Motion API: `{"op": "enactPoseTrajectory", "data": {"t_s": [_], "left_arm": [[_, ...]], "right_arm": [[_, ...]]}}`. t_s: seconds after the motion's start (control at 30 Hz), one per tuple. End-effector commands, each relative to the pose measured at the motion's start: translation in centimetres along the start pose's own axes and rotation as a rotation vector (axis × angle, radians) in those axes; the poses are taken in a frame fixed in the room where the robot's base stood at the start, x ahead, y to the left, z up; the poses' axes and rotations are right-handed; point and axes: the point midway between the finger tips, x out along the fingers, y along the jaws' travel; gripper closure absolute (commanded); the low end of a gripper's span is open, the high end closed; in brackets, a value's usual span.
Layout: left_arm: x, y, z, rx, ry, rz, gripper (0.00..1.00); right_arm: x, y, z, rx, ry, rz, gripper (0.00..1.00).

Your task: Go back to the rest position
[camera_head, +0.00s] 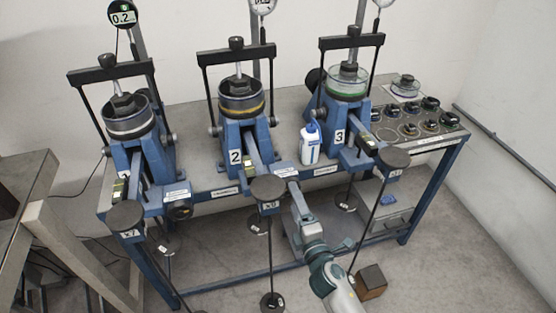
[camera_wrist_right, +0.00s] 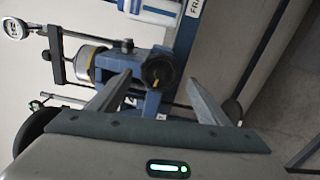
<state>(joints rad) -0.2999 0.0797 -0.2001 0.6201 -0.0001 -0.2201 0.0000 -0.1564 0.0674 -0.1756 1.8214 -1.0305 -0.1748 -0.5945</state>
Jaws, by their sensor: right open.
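My right gripper (camera_head: 294,188) reaches in from the bottom of the head view, in front of the table's front edge, right of frame 2's hanging weight arm. In the right wrist view the gripper (camera_wrist_right: 158,82) has its two fingers wide apart with nothing held. A black round knob (camera_wrist_right: 161,70) on a blue frame shows beyond the gap between the fingers. I cannot tell how far the knob is from the fingertips. My left gripper is in no view.
Three blue lever frames, including frame 2 (camera_head: 236,135) and frame 3 (camera_head: 343,120), stand on the blue-legged table (camera_head: 435,185). A white bottle (camera_head: 310,145) stands between them. Black rods hang in front. A brown block (camera_head: 371,282) lies on the floor beside my arm.

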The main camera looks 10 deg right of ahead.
Motion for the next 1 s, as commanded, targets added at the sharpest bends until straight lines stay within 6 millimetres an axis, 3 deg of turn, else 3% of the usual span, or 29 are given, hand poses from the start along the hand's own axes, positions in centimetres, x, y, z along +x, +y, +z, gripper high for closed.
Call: {"op": "enactPoseTrajectory", "data": {"t_s": [0.27,0.43,0.57,0.67,0.87,1.0], "left_arm": [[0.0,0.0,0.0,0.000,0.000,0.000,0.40],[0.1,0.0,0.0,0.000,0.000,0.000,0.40],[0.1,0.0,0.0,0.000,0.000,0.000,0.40],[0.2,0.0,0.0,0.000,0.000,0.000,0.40],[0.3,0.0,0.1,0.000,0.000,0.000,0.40],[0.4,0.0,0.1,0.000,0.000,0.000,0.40]], "right_arm": [[-0.1,-0.9,-0.1,0.016,0.002,-0.017,0.30],[-0.7,-5.3,-0.4,0.087,0.006,-0.099,0.30],[-2.1,-11.3,-0.8,0.190,0.001,-0.211,0.30],[-4.0,-16.9,-1.2,0.290,-0.016,-0.320,0.30],[-9.9,-28.3,-1.7,0.500,-0.090,-0.549,0.30],[-15.3,-35.4,-1.8,0.638,-0.173,-0.700,0.30]]}}
